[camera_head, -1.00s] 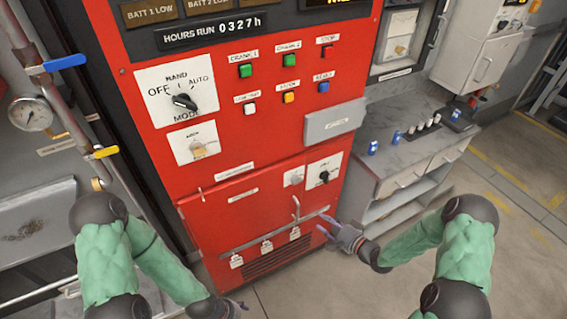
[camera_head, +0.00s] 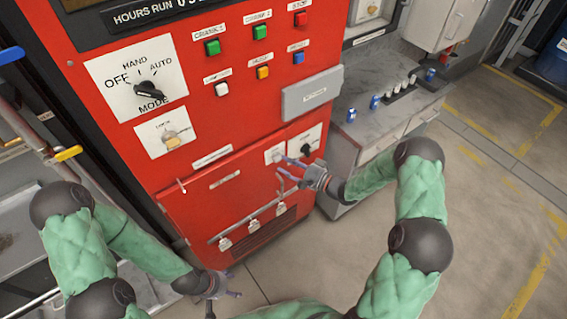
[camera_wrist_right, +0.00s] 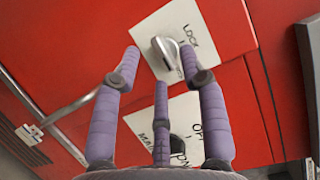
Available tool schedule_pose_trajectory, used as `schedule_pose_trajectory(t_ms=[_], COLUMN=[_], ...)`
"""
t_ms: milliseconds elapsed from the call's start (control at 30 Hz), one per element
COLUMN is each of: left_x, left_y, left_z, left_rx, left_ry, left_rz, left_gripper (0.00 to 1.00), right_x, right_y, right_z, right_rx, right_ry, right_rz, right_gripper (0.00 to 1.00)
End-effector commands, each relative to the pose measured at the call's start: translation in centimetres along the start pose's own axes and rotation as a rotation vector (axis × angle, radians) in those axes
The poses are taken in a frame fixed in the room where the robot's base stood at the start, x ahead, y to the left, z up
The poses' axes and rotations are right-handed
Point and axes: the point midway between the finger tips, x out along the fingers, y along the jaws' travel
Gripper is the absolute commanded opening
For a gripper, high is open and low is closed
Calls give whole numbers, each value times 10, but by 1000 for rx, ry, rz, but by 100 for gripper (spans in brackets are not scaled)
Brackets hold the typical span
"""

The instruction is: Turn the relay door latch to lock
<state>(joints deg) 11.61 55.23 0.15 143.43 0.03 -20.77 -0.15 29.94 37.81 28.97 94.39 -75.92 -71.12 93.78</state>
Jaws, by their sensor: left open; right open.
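The relay door latch (camera_wrist_right: 170,55) is a silver lever on a white plate marked LOCK (camera_wrist_right: 215,25) in the right wrist view. In the head view its small pale plate (camera_head: 274,155) sits at the upper right of the lower red door (camera_head: 205,195). My right gripper (camera_head: 291,172) is open in front of the door, just below that plate. Contact cannot be told. My left gripper (camera_head: 226,285) is open and empty, low in front of the cabinet.
A white plate with a black knob (camera_head: 306,150) is right of the latch and also shows between my fingers (camera_wrist_right: 178,145). A rail with hanging tags (camera_head: 253,218) crosses the door. A grey box (camera_head: 311,93) juts out above.

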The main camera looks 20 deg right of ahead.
Motion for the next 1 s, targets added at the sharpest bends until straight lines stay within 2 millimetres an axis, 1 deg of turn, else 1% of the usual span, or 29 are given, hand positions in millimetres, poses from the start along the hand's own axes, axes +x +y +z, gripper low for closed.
schedule_pose_trajectory(t_ms=[33,100,200,500,533,567,600,667,700,1000], left_x=[2,2,3,3,3,3,3,3,3,2], left_y=[-1,-1,-1,-1,-1,-1,-1,-1,-1,-1], left_z=[0,0,0,0,0,0,0,0,0,0], left_rx=[0,0,0,0,0,0,0,0,0,0], left_ry=[0,0,0,1,1,1,1,1,1,1], left_rz=[0,0,0,0,0,0,0,0,0,0], left_gripper=[64,64,64,64,64,64,64,64,64,64], right_x=[6,12,18,20,20,19,19,19,19,19], right_y=[0,0,0,-1,-1,-1,-1,-1,0,-1], right_z=[0,0,0,0,0,0,0,0,0,0], right_rx=[-2,-2,-2,-1,-2,-2,-2,-2,-1,-15], right_ry=[-2,-1,-1,1,1,1,1,1,1,1], right_rz=[-1,-1,-1,0,0,0,0,0,0,6], right_gripper=[42,42,42,42,40,31,20,3,0,0])
